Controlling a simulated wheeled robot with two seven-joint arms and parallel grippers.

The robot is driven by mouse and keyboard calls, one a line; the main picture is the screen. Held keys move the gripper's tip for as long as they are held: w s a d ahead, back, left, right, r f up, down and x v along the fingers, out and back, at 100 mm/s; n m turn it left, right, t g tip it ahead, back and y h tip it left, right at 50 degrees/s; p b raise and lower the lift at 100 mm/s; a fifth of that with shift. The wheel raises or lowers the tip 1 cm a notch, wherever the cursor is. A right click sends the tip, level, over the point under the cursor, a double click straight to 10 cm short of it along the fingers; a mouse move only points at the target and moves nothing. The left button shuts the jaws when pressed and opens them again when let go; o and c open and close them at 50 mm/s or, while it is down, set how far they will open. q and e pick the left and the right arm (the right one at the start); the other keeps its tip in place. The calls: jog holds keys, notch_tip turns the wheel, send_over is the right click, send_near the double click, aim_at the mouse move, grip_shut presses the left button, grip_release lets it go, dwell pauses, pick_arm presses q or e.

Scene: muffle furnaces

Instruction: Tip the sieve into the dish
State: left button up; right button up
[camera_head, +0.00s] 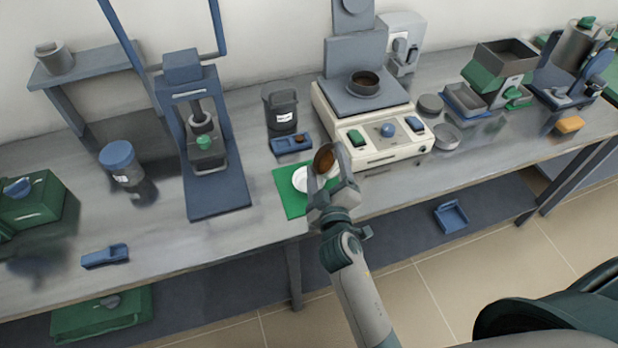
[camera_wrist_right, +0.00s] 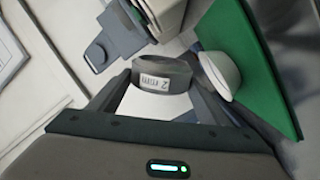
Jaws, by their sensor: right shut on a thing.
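The sieve (camera_head: 325,156), a small round metal ring with brown inside, is held tilted on its side by my right gripper (camera_head: 328,180). In the right wrist view the sieve (camera_wrist_right: 162,72) sits between the two fingers, with a white label on its wall. The white dish (camera_head: 300,179) rests on a green mat (camera_head: 291,207), partly hidden behind the gripper and sieve. In the wrist view the dish (camera_wrist_right: 219,76) is right beside the sieve. I cannot tell if they touch. My left gripper is out of view.
A cream shaker (camera_head: 385,150) with another ring (camera_head: 363,83) on top stands behind right. A dark jar (camera_head: 281,108) and a blue tray (camera_head: 291,144) stand behind the mat. A blue press (camera_head: 217,190) stands to the left. The bench's front edge runs close to the mat.

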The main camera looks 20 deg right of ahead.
jog(key=shift+a+r+n, duration=0.2)
jog(key=shift+a+n, duration=0.05)
jog(key=shift+n, duration=0.55)
jog(key=shift+a+r+n+p, duration=0.2)
jog(key=shift+n+p, duration=0.15)
jog(key=shift+n, duration=0.15)
jog(key=shift+w, duration=0.1)
jog(key=shift+n, duration=0.3)
jog(key=shift+a+r+n, duration=0.1)
jog(key=shift+a+n, duration=0.2)
jog(key=shift+n, duration=0.4)
jog(key=shift+a+n, duration=0.2)
jog(key=shift+n, duration=0.3)
jog(key=shift+w+n, duration=0.1)
jog(key=shift+n, duration=0.2)
